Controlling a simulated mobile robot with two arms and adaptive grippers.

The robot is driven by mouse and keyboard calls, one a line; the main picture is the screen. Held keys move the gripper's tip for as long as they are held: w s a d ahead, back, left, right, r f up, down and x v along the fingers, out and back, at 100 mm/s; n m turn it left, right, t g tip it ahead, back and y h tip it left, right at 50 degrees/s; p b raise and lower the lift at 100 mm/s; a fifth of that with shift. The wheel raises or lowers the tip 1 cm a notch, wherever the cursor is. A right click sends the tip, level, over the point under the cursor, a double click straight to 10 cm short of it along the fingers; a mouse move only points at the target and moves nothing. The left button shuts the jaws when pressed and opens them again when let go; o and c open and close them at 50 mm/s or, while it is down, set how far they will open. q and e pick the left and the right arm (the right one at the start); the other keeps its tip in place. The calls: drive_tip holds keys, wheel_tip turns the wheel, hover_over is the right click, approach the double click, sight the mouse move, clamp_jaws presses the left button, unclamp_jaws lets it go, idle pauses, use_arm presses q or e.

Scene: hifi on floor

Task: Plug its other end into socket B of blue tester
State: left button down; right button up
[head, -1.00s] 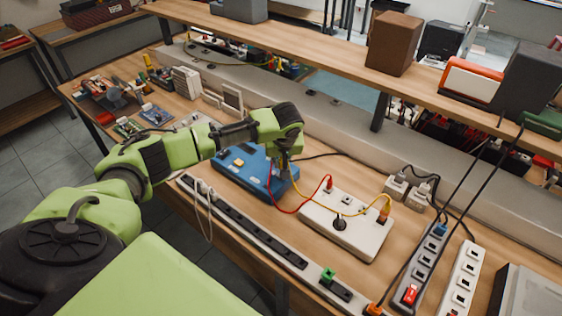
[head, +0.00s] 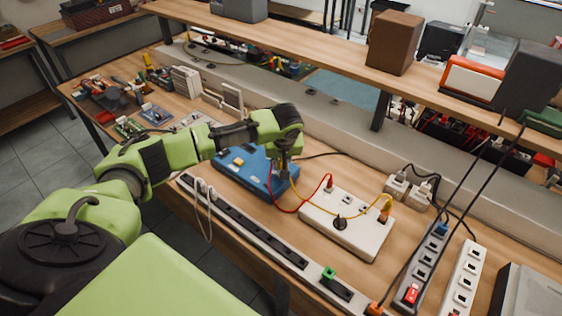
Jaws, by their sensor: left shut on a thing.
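The blue tester (head: 235,172) lies on the bench, partly covered by my left arm. My left gripper (head: 284,172) points down over the right end of the tester. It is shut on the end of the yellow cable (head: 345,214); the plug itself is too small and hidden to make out. The yellow cable's other end has an orange plug (head: 384,216) in the white socket box (head: 362,235). A red cable (head: 284,209) runs from a red plug (head: 329,182) in that box to the tester. I cannot read the socket letters. My right gripper is not in view.
A black plug (head: 340,224) also sits in the white box. A long dark power strip (head: 240,230) runs along the bench's front edge. Two more strips stand at right, the grey one (head: 423,268) with black cables rising from it. A raised shelf (head: 330,57) spans the back.

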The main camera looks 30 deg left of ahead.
use_arm(q)
drive_tip(key=shift+p, duration=0.4)
idle(0.4)
drive_tip(key=shift+f, duration=0.75)
idle(1.3)
drive_tip(key=shift+f, duration=0.2)
idle(1.0)
drive_tip(key=shift+p, duration=0.95)
idle(1.8)
drive_tip(key=c, duration=2)
unclamp_jaws()
